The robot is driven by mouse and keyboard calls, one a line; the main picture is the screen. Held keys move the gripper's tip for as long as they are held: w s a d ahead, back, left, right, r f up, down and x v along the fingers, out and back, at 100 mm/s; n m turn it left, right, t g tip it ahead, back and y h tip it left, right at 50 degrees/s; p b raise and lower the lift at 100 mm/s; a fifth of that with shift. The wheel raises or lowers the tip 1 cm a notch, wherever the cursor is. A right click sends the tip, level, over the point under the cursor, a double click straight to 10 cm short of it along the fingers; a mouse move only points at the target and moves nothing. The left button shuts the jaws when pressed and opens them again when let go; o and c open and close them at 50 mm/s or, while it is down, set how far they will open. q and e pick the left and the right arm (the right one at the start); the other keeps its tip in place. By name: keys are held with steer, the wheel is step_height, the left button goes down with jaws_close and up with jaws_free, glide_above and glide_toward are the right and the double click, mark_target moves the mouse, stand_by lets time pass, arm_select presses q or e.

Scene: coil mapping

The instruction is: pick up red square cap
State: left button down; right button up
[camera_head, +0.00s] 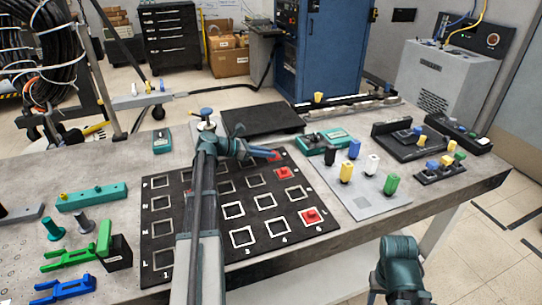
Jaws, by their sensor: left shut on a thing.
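My left gripper (268,154) reaches across from my left arm and is above the far part of the black grid board (188,228). It is shut on a small red cap (276,156); the fingers hide much of it, so its shape is hard to tell. A second red square cap (284,172) sits on the board's right column, just below the gripper. A third red square cap (311,216) sits nearer the front right corner. My right arm shows at the lower right, but its gripper is out of view.
A grey plate (381,205) with yellow, blue, white and green pegs lies right of the board. A black box (262,120) stands behind it. Green and blue brackets (78,262) lie at the left.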

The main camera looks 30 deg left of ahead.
arm_select(q)
steer(key=shift+r, duration=0.1)
step_height(320, 180, up, 3)
steer(key=p, duration=0.3)
steer(key=shift+r+p, duration=0.3)
steer(key=shift+p, duration=0.1)
steer(key=s+d, duration=0.3)
steer(key=d, duration=0.1)
steer(key=s+d, duration=0.4)
steer(key=s+d+r+p, duration=0.1)
steer(key=s+d, duration=0.2)
steer(key=d, duration=0.1)
steer(key=shift+s+r, duration=0.1)
steer(key=shift+s, duration=0.3)
steer(key=shift+d, duration=0.1)
